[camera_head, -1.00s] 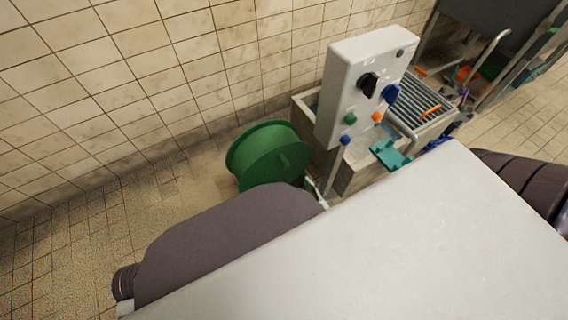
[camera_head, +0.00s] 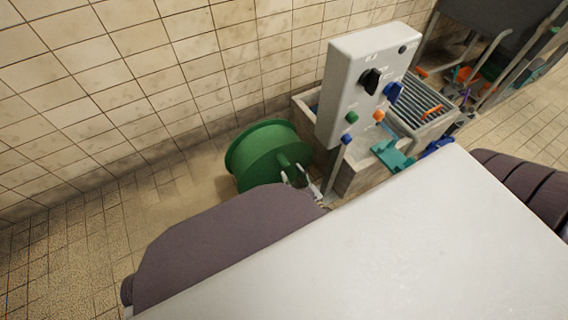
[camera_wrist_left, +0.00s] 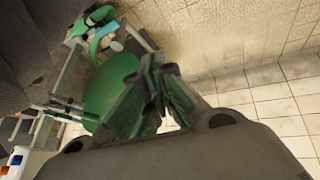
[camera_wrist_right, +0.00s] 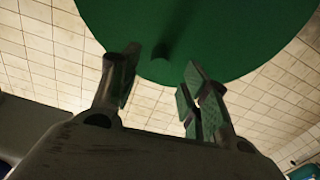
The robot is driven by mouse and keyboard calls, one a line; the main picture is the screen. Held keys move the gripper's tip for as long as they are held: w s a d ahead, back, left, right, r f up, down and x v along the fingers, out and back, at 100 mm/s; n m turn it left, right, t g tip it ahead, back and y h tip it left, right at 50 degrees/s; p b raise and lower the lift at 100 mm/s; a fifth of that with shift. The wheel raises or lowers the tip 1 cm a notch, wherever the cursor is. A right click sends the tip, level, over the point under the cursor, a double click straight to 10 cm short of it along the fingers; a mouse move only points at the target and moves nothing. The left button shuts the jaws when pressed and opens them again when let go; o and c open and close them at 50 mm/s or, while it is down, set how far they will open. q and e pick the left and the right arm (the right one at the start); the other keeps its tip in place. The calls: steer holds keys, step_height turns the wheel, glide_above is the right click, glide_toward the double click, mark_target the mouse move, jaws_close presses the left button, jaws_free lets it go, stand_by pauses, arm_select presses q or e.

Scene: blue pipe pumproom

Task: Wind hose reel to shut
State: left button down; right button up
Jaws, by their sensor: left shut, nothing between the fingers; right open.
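The green hose reel (camera_head: 258,156) stands on the floor by the tiled wall. A short green handle (camera_head: 286,162) sticks out from its face. My right gripper (camera_head: 295,175) is open close in front of the handle. In the right wrist view the reel (camera_wrist_right: 230,40) fills the top, and its handle (camera_wrist_right: 162,50) shows beyond and between the open fingers (camera_wrist_right: 158,88); contact cannot be told. My left gripper (camera_wrist_left: 165,92) is shut and empty in the left wrist view, in front of a round green shape (camera_wrist_left: 108,85). The left gripper is hidden in the head view.
A light grey control box (camera_head: 350,90) with dark, blue, green and orange knobs stands right of the reel. Behind it is a basin with a grate (camera_head: 425,105). A teal part (camera_head: 392,155) sits near the basin. The floor (camera_head: 75,250) left of the reel is clear.

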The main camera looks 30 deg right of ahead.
mark_target(288, 167)
steer(key=w+b, duration=0.1)
steer(key=w, duration=0.4)
steer(key=shift+w+b, duration=0.35)
steer(key=shift+w, duration=0.65)
arm_select(q)
steer(key=shift+t+h, duration=0.4)
steer(key=shift+t, duration=0.1)
steer(key=f, duration=0.3)
steer(key=d+f, duration=0.1)
steer(key=f, duration=0.1)
steer(key=shift+s, duration=0.1)
arm_select(e)
steer(key=shift+c, duration=0.2)
arm_select(q)
steer(key=shift+r, duration=0.15)
arm_select(e)
jaws_close()
